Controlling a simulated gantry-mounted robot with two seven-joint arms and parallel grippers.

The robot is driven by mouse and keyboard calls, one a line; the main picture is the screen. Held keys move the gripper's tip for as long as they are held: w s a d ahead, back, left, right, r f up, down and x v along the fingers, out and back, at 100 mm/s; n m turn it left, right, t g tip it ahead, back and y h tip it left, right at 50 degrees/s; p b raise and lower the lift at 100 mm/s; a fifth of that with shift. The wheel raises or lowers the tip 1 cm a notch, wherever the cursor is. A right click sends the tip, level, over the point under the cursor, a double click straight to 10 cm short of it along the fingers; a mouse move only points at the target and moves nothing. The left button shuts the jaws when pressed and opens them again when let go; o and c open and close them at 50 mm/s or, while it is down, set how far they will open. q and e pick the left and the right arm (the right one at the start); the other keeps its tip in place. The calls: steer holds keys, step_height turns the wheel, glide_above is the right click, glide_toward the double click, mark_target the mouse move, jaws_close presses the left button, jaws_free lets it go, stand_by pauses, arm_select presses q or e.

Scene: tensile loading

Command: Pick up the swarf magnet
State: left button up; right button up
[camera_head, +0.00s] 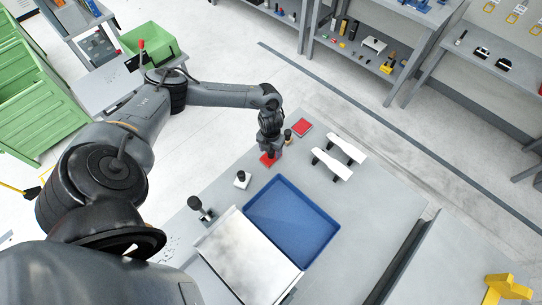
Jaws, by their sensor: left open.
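My left gripper (270,147) points down at the far left part of the grey workbench, above a small red block (267,159). The sensor end hides the top of that block, and whether the fingers touch it is unclear. A small dark-topped, tan piece (288,135) stands just right of the gripper. A white block with a black knob (242,179) stands nearer on the bench, and a dark handled piece (200,208) stands nearer still. Which of these is the swarf magnet cannot be told for certain. My right gripper is not in view.
A flat red pad (302,127) lies beyond the gripper. Two white bars on black feet (339,158) lie to its right. A blue tray (292,218) and a grey metal plate (246,262) fill the near bench. The bench's right side is clear.

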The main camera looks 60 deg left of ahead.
arm_select(q)
steer(key=shift+f, duration=0.45)
jaws_close()
